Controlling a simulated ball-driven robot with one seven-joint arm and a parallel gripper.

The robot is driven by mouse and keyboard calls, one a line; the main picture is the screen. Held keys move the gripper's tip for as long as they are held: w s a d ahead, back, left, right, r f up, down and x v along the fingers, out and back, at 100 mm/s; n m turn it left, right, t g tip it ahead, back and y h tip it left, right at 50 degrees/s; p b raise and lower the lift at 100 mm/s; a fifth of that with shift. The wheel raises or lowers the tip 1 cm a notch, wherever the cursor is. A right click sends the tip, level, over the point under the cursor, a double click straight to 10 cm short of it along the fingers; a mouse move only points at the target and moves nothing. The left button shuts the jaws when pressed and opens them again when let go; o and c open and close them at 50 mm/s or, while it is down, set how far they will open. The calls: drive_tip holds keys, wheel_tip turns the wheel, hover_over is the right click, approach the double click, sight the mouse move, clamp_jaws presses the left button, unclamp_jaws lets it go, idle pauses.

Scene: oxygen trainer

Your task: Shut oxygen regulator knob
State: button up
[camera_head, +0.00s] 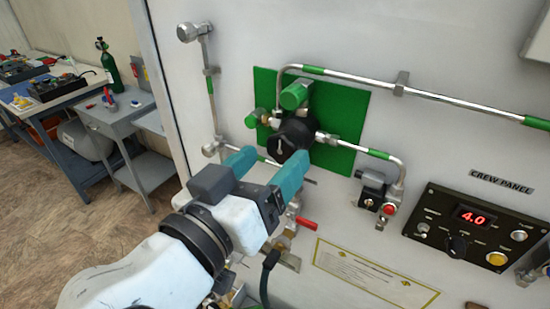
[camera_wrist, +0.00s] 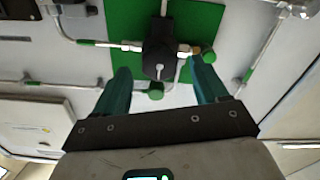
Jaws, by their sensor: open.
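The oxygen regulator (camera_head: 293,135) is a black body with a round front and a white pointer mark, mounted on a green backing plate (camera_head: 345,105). It also shows between my fingers in the wrist view (camera_wrist: 160,50). A green cylindrical part (camera_head: 295,94) sits above it, and a smaller green knob (camera_head: 253,118) sits to its left beside a brass fitting. I cannot tell which part is the named knob. My gripper (camera_head: 270,157) is open and empty, its teal fingers pointing at the panel just in front of the regulator. I cannot tell whether they touch anything.
Metal pipes with green bands (camera_head: 440,96) run along the white panel. A red-handled valve (camera_head: 306,223) is low beside my gripper. The crew panel (camera_head: 475,229) reads 4.0 at the right. Desks and a green bottle (camera_head: 109,68) stand at the far left, with open floor before them.

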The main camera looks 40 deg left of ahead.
drive_tip(key=b+v, duration=0.2)
drive_tip(key=v, duration=0.6)
drive_tip(key=shift+s, duration=0.2)
drive_tip(key=w+d+f+m+g+h, duration=0.2)
drive_tip(key=w+d+f+g+h, duration=0.3)
drive_tip(key=w+d+f, duration=1.35)
drive_tip(key=s+d+f+m+g+h, duration=0.1)
drive_tip(key=s+d+f+g, duration=0.25)
drive_tip(key=d+f, duration=0.75)
drive_tip(key=s+d+f+m+g+h, duration=0.1)
drive_tip(key=s+d+f+g, duration=0.35)
drive_tip(key=d, duration=0.95)
drive_tip(key=s+d+f+m+g+y, duration=0.1)
drive_tip(key=s+d+f, duration=0.1)
drive_tip(key=s+f, duration=0.3)
drive_tip(key=s+d+f+m+g+y, duration=0.1)
drive_tip(key=s+d+f+g, duration=0.1)
drive_tip(key=s+f, duration=0.4)
drive_tip(key=s, duration=0.4)
drive_tip(key=shift+s+d+m, duration=0.25)
drive_tip(key=shift+d+m, duration=0.05)
